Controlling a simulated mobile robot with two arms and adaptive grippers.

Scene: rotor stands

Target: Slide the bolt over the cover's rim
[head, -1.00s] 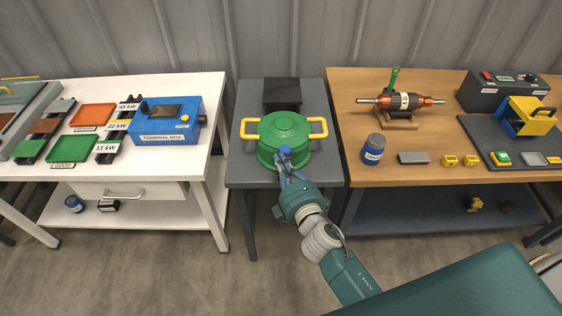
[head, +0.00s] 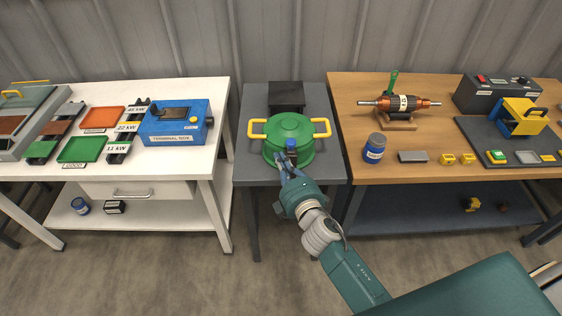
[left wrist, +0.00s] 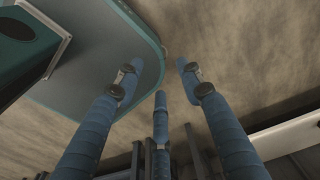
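The round green cover (head: 288,128) with two yellow handles sits on the grey table between the two benches. The bolt (head: 291,146), with a blue top and a dark lower part, stands at the cover's front rim. My right gripper (head: 282,163) is at the front of the cover, with its blue fingers low and left beside the bolt. The fingers overlap the bolt's lower end in the picture; whether they touch or grip it is unclear. My left gripper (left wrist: 158,75) shows in the left wrist view with its fingers spread and nothing between them, over the floor.
A black block (head: 286,95) stands behind the cover on the grey table (head: 256,175). The wooden bench at right holds a blue can (head: 374,148) and a rotor on its stand (head: 402,104). The white bench at left holds a blue terminal box (head: 172,123).

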